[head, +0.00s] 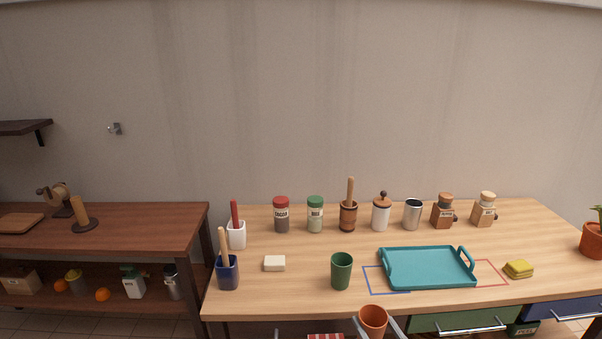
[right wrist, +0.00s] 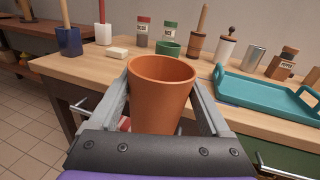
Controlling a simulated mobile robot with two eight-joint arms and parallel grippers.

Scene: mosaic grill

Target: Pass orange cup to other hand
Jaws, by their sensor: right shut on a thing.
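The orange cup (head: 373,320) is at the bottom of the head view, in front of the table's front edge. My right gripper (head: 378,325) is shut on it, one finger on each side. In the right wrist view the orange cup (right wrist: 161,90) is upright, its open top showing, between the fingers of my right gripper (right wrist: 160,105). The cup's inside looks empty. Its base is hidden behind the gripper body. My left gripper is not in either view.
A green cup (head: 341,271) stands near the front edge of the wooden table (head: 310,290). A teal tray (head: 428,281) is to its right, a sponge (head: 518,269) farther right. Several jars and holders line the back. Drawers with handles (head: 457,329) are below the front edge.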

